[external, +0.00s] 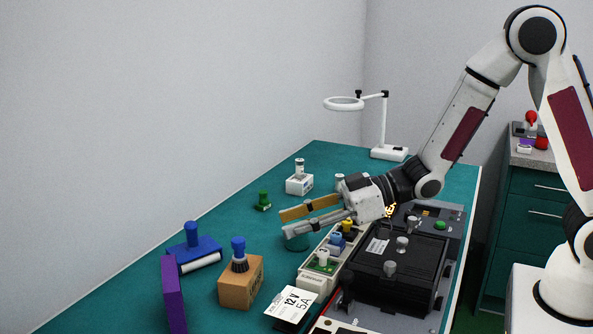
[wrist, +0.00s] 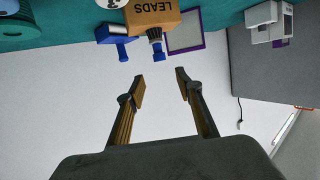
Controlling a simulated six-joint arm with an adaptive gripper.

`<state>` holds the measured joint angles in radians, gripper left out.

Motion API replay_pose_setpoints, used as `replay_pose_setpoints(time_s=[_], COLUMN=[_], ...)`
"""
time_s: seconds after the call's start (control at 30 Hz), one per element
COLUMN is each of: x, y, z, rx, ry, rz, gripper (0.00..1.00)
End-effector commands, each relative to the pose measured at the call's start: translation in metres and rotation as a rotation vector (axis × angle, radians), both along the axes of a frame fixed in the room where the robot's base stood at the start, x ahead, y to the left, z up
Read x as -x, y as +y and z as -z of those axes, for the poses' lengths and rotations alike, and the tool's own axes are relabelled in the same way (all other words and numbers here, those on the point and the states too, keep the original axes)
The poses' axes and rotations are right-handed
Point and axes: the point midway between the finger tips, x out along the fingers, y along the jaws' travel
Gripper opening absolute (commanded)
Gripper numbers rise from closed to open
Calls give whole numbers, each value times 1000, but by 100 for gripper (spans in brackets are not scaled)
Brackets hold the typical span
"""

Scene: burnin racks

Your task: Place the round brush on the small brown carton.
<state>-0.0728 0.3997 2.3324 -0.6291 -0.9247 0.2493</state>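The round brush (external: 239,250) has a blue knob and dark bristles. It stands upright, bristles down, on top of the small brown carton (external: 235,289). In the wrist view the brush (wrist: 157,46) and the carton (wrist: 152,20), lettered LEADS, show upside down near the top edge. My gripper (external: 283,222) is open and empty, up and to the right of the brush and apart from it. In the wrist view the two fingertips of my gripper (wrist: 160,77) are spread with nothing between them.
A blue roller tool (external: 195,248) and an upright purple panel (external: 173,295) stand left of the carton. A white-labelled box (external: 290,304) and a black case (external: 395,268) are to its right. A ring lamp (external: 388,152) stands at the back. The left middle of the green table is mostly clear.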

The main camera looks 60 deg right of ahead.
Motion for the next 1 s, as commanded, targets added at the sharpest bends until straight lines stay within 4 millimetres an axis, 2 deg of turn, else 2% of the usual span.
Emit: replay_pose_setpoints(time_s=[0.67,0.87,1.0], x=[0,1,6], y=[-4,-23,-45], z=[-3,-15,-28], rx=[11,61,112], ry=[2,19,45], rz=[13,69,136], gripper=[36,36,36])
